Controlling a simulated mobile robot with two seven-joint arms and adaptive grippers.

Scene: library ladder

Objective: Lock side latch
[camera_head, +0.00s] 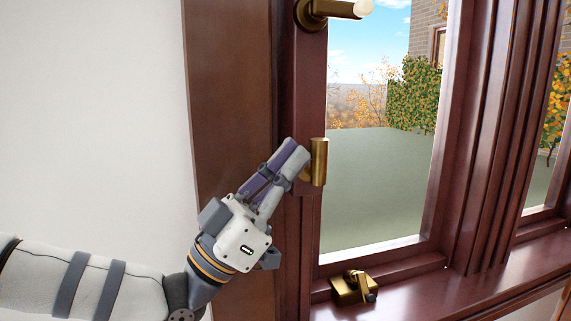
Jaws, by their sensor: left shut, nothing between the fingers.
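A brass side latch (318,162) sits upright on the left stile of the dark red wooden window frame. My left gripper (296,152) points up and to the right, its fingers together and empty. The fingertips are at the left side of the latch and overlap its mount in the view; I cannot tell whether they touch it. Part of the latch's mount is hidden behind the fingers. My right gripper is not in view.
A brass handle (340,10) sticks out at the top of the stile. A brass fitting (353,287) stands on the window sill (440,295) below. A white wall (90,110) is at left. The glass shows greenery outside.

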